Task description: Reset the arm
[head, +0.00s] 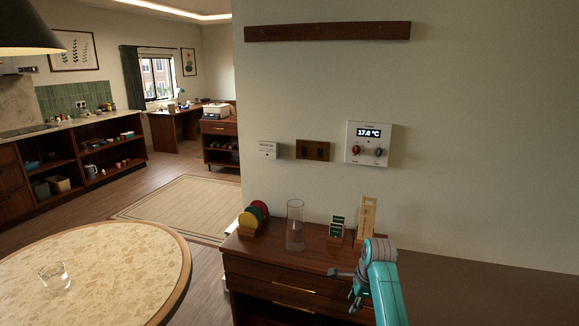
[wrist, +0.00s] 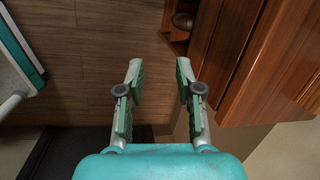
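My arm, teal and grey, rises at the lower right of the head view, in front of the wooden cabinet (head: 290,262). My gripper (wrist: 155,72) shows in the wrist view with its two fingers apart and nothing between them. It points down toward the wood floor (wrist: 110,60), beside the reddish-brown cabinet side (wrist: 250,55). In the head view my gripper (head: 343,285) is small and partly hidden by the arm, near the cabinet's front edge.
A glass vase (head: 295,228), colored discs (head: 254,216) and small card stands (head: 337,228) stand on the cabinet. A thermostat panel (head: 367,143) is on the wall. A round table (head: 110,250) with a glass (head: 54,275) stands at left. Floor is free between table and cabinet.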

